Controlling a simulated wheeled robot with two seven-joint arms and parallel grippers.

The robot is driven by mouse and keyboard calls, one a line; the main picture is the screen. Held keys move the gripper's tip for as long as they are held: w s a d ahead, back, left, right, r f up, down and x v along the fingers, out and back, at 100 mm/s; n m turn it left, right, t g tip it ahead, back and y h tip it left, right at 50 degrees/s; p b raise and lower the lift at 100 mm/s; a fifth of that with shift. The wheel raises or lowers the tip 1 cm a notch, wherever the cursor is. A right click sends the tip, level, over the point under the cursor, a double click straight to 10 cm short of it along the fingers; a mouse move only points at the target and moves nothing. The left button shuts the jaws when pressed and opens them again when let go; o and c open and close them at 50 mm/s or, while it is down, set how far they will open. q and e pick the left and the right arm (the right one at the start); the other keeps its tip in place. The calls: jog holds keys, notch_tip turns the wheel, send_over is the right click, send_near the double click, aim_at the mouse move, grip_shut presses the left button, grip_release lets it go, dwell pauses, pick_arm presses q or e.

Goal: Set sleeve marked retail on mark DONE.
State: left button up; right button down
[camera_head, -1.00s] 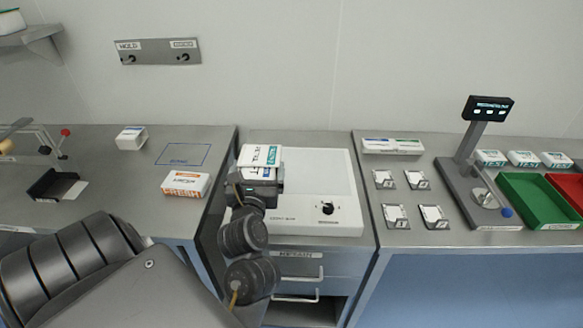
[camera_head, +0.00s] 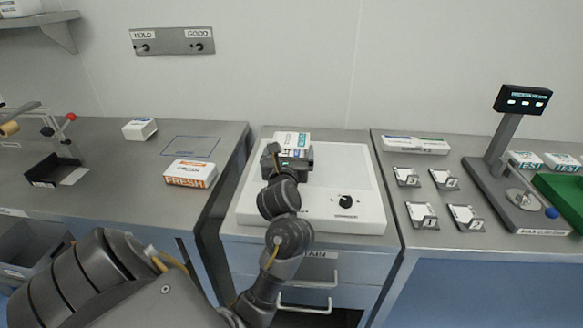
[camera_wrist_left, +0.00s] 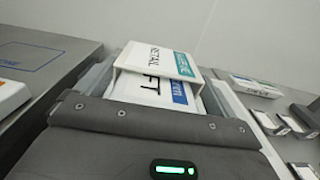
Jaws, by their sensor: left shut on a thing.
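The sleeve marked RETAIL (camera_head: 291,139) is a white sleeve with a teal label, above the grey machine top. In the left wrist view the sleeve (camera_wrist_left: 155,58) sits over or around a white box with a blue label ending in FT (camera_wrist_left: 155,88); I cannot tell which. My left gripper (camera_head: 287,155) is shut on this box, with a finger on each side. Mark DONE (camera_head: 190,146) is a blue outlined rectangle on the left table, empty. It also shows in the left wrist view (camera_wrist_left: 30,56). My right gripper is out of view.
A white box marked FRESH (camera_head: 190,174) lies just in front of the mark. Another white box (camera_head: 139,129) is left of it. The white machine (camera_head: 345,218) has a knob. Small numbered stands (camera_head: 405,176) and a display post (camera_head: 508,140) are to the right.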

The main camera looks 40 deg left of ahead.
pick_arm(q)
jog(key=shift+w+a+f, duration=0.1)
jog(key=shift+w+f, duration=0.45)
jog(key=shift+f, duration=0.1)
notch_tip(320, 180, down, 3)
jog(key=shift+w+a+f+p, duration=0.1)
jog(key=shift+f+p, duration=0.05)
jog(key=shift+p, duration=0.3)
jog(key=shift+f+b, duration=0.2)
jog(key=shift+b, duration=0.1)
jog(key=o, duration=0.6)
jog(key=shift+r, duration=0.1)
